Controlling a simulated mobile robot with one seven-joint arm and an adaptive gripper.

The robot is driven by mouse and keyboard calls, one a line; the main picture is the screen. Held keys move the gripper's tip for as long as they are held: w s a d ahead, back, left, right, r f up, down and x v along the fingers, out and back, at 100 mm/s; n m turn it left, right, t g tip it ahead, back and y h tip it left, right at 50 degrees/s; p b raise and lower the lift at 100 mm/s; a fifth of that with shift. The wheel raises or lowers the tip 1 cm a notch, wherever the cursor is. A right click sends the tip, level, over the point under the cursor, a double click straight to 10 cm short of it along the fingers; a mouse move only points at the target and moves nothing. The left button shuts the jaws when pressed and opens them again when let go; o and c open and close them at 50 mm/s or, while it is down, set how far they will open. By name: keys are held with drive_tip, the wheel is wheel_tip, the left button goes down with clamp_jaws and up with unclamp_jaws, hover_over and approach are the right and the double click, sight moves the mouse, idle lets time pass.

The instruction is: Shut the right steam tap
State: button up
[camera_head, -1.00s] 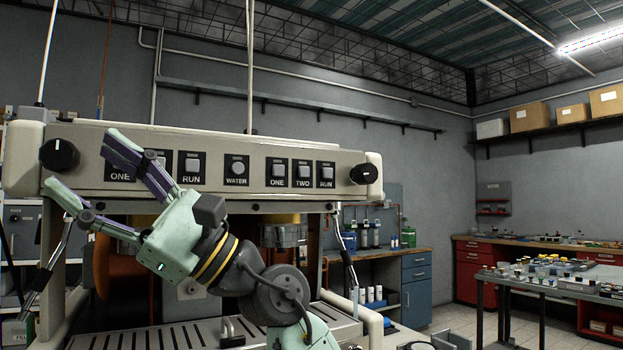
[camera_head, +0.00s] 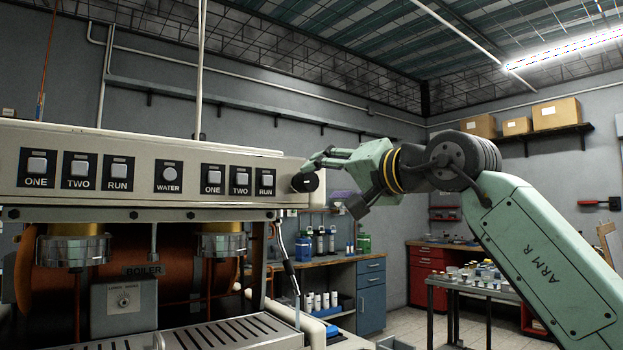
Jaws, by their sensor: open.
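The right steam tap is a black round knob (camera_head: 304,183) with a small white mark, at the right end of the espresso machine's cream front panel (camera_head: 140,200). My gripper (camera_head: 322,176) is open at the knob's right side. One pale green finger reaches left just above the knob. I cannot tell whether the fingers touch the knob. The right steam wand (camera_head: 287,262) hangs below it.
Labelled switches (camera_head: 213,179) line the panel left of the knob. The copper boiler (camera_head: 165,270) and drip tray (camera_head: 235,335) are below. A workbench with a blue cabinet (camera_head: 371,295) and a table with small jars (camera_head: 480,285) stand behind, right. Floor between them is clear.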

sight(311, 182)
drive_tip(key=p+x, duration=0.1)
drive_tip(key=x, duration=0.5)
drive_tip(key=shift+a, duration=0.1)
drive_tip(key=shift+c, duration=0.2)
drive_tip(key=c, duration=1.1)
